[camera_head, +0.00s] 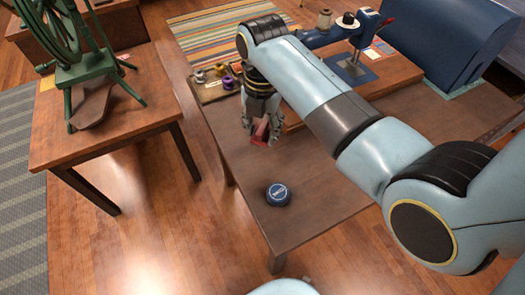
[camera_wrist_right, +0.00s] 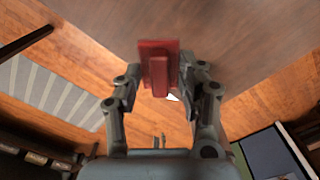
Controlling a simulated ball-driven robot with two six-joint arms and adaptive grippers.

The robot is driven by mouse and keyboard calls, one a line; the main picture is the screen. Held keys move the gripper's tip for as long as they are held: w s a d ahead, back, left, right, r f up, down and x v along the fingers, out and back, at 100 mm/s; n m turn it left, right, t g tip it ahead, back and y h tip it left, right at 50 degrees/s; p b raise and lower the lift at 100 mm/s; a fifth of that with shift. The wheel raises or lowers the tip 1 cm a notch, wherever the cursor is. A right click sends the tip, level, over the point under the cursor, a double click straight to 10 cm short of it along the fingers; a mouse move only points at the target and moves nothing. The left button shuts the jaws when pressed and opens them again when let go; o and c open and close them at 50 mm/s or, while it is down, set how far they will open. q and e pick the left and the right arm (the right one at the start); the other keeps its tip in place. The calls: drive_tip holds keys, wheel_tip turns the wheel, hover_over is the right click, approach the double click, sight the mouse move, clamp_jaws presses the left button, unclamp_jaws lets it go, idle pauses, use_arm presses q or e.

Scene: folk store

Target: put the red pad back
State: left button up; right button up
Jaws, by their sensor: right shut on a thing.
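The red pad (camera_head: 261,131) is a small flat red piece with a raised grip bar; it shows clearly in the right wrist view (camera_wrist_right: 158,66). My right gripper (camera_head: 262,122) points down over the brown table and is shut on the pad, with a finger on each side of it. The fingers hide part of the pad in the head view. I cannot tell how high the pad is above the tabletop. A small white pointed piece (camera_wrist_right: 174,97) shows beside the right-hand finger in the wrist view. My left gripper is not in view.
A round blue tin (camera_head: 278,194) stands near the table's front corner. A tray of spools (camera_head: 214,92) lies at the back left edge. A sewing machine (camera_head: 345,38) stands on a wooden base behind my arm. Another table (camera_head: 120,125) carries a green spinning wheel (camera_head: 75,60).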

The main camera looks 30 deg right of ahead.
hover_over(262, 160)
wheel_tip(262, 160, down, 5)
drive_tip(key=shift+b, duration=0.4)
drive_tip(key=shift+f, duration=0.35)
wheel_tip(262, 160, down, 4)
drive_tip(key=shift+r+b, duration=0.1)
drive_tip(key=shift+b, duration=0.4)
drive_tip(key=shift+s, duration=0.1)
drive_tip(key=o, duration=1.1)
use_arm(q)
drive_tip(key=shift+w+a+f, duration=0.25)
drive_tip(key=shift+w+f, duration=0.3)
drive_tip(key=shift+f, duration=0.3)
use_arm(e)
drive_tip(key=shift+o, duration=0.2)
wheel_tip(262, 160, up, 12)
drive_tip(key=shift+r+p, duration=0.1)
drive_tip(key=shift+p, duration=1.1)
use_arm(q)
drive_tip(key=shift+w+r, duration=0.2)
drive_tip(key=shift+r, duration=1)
